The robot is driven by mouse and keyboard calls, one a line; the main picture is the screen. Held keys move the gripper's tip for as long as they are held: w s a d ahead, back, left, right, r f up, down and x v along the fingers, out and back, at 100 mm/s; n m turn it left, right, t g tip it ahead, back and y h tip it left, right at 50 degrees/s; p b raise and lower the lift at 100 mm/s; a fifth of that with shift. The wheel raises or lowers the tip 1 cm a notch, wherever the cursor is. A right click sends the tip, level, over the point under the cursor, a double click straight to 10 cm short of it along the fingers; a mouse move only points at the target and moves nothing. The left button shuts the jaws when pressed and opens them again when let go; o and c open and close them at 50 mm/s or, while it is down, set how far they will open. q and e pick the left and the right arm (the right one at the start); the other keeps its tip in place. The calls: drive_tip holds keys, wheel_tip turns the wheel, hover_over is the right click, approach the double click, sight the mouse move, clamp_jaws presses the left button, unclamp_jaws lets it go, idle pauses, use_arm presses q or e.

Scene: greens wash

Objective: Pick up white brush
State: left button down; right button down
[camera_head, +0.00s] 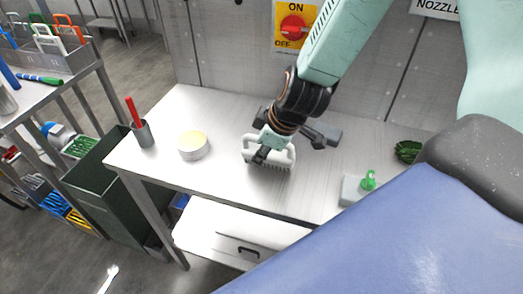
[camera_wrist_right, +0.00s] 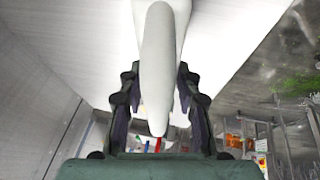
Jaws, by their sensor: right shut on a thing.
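The white brush (camera_head: 281,160) is on or just above the metal table, its bristles pointing down; I cannot tell whether they touch the tabletop. My right gripper (camera_head: 263,153) comes down from the upper right and is shut on the brush's handle. In the right wrist view the white handle (camera_wrist_right: 157,70) lies between the two dark fingers of the right gripper (camera_wrist_right: 158,105). My left gripper is not in view.
On the metal table (camera_head: 220,120) a round tin with yellow content (camera_head: 194,145) and a grey cup with a red-handled tool (camera_head: 143,133) stand left. A dark green bin (camera_head: 110,185) stands below left.

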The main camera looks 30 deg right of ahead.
wheel_tip(320, 180, up, 8)
drive_tip(key=p, duration=0.6)
drive_tip(key=shift+r, duration=0.1)
drive_tip(key=c, duration=1.5)
unclamp_jaws()
clamp_jaws()
